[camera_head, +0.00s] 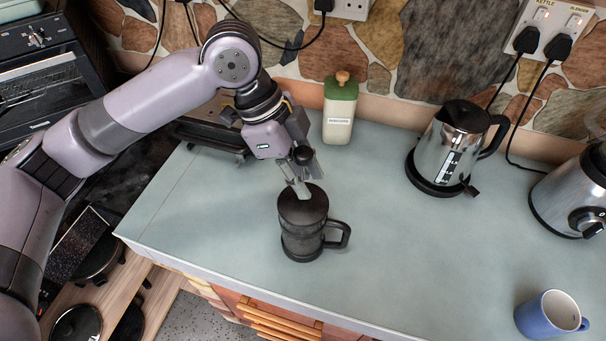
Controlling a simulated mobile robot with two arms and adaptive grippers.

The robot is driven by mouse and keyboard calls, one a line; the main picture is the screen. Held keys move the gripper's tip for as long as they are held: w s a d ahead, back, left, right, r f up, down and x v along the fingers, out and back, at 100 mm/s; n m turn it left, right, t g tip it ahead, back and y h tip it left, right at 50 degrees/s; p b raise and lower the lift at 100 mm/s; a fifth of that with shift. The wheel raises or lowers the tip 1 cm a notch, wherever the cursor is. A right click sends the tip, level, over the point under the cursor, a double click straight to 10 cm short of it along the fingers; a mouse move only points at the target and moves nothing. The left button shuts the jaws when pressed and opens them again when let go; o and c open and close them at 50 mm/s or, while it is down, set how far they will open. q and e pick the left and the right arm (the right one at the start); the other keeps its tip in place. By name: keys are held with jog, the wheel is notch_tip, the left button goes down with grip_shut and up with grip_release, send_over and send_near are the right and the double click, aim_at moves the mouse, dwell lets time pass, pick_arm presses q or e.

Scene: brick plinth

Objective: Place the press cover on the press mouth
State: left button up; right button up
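The press (303,241) is a dark, cylindrical pot with a handle on its right, upright on the pale counter. The dark round press cover (291,208) shows at the top of the press, in line with its mouth. Whether it is fully seated or slightly above the rim I cannot tell. My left gripper (301,186) comes down from above and appears shut on the upper part of the cover; its fingers hide much of the grasp. The press mouth is hidden under the cover. My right gripper is not in view.
A green-lidded canister (338,112) stands behind my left gripper. A steel kettle (450,150) and a blender base (572,195) stand to the right. A blue mug (543,316) is near the lower right. The counter (400,250) right of the press is clear.

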pick_arm(q)
jog(key=b+v, duration=0.2)
jog(key=v, duration=0.9)
jog(key=shift+r, duration=0.4)
